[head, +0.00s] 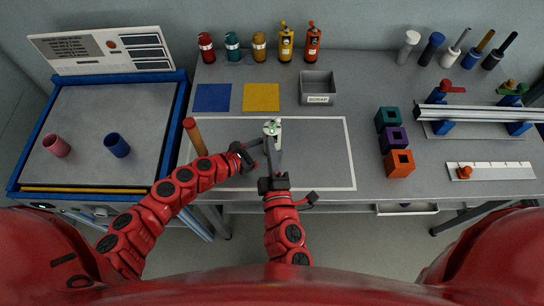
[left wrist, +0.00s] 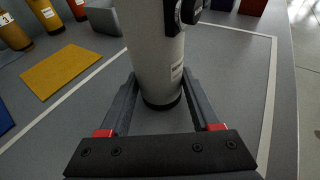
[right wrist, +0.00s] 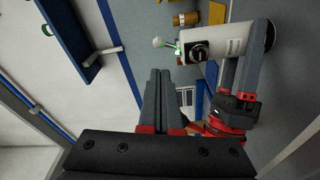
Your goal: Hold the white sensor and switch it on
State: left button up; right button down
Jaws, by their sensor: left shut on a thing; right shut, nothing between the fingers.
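The white sensor (head: 277,139) is an upright pale cylinder over the marked area of the table. In the left wrist view the sensor (left wrist: 157,55) stands between the fingers of my left gripper (left wrist: 160,85), which is shut on it; a dark band rings its lower end. In the right wrist view the sensor (right wrist: 232,40) has a black round knob (right wrist: 199,53) on its side and a small green spot (right wrist: 179,50) at its top end. My right gripper (right wrist: 164,73) is shut and empty, its fingertips close to the knob side; I cannot tell whether they touch.
Blue (head: 212,98) and yellow (head: 261,97) squares and a grey scrap bin (head: 317,88) lie behind. Coloured cubes (head: 394,139) stand to the right. The right part of the marked area is clear.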

jog(key=shift+s+d, duration=0.2)
jog(key=shift+s, duration=1.5)
pick_arm(q)
jog(key=o, duration=1.1)
jog(key=shift+c, duration=0.2)
